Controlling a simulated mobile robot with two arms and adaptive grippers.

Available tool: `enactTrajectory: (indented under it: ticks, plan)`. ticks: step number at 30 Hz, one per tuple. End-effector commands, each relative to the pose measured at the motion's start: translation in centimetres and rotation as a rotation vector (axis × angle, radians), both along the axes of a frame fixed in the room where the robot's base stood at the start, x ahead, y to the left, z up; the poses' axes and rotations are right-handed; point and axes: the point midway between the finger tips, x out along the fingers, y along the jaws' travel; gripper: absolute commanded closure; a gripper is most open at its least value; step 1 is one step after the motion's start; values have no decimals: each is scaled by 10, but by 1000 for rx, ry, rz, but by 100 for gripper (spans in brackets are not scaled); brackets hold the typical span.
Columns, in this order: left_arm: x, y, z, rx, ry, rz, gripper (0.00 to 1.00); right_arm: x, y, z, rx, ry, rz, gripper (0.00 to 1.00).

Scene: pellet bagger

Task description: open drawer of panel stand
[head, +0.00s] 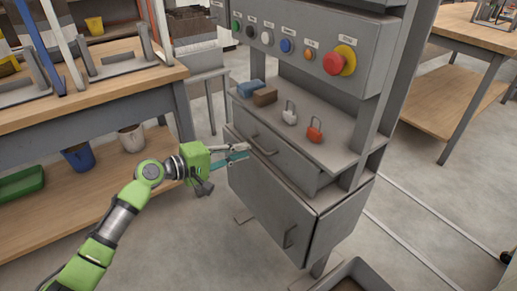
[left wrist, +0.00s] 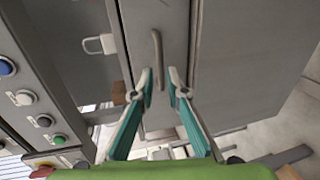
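The grey panel stand (head: 345,170) stands in the middle of the head view. Its drawer (head: 290,165) sits under the shelf, with a bar handle (head: 262,144) on its front. The drawer looks shut or nearly so. A lower door (head: 265,205) with its own handle is below. My left gripper (head: 247,151) is at the drawer handle. In the left wrist view, the left gripper (left wrist: 161,75) has its fingers apart, with the drawer handle (left wrist: 156,50) running in between the tips; no contact can be made out. My right gripper is not in view.
A red emergency button (head: 334,63) and several smaller buttons are on the panel above. Two padlocks (head: 314,131) and blue and brown blocks (head: 264,97) lie on the shelf. A wooden workbench (head: 90,90) is at left. A grey bin (head: 355,275) stands on the floor in front.

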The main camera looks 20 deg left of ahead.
Motion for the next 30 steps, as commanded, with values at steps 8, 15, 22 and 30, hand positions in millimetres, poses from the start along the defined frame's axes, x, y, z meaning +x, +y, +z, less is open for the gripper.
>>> enactTrajectory:
  ticks: [8, 15, 22, 30]
  plan:
    - [39, -30, -11, 0, -1, 1, 86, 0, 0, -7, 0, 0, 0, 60]
    - [51, -40, -15, 2, 0, 1, 86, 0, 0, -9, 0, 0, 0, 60]
    - [52, -40, -15, 2, 1, 1, 86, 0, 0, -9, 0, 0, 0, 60]
    - [51, -40, -15, 2, 1, 1, 100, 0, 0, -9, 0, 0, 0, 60]
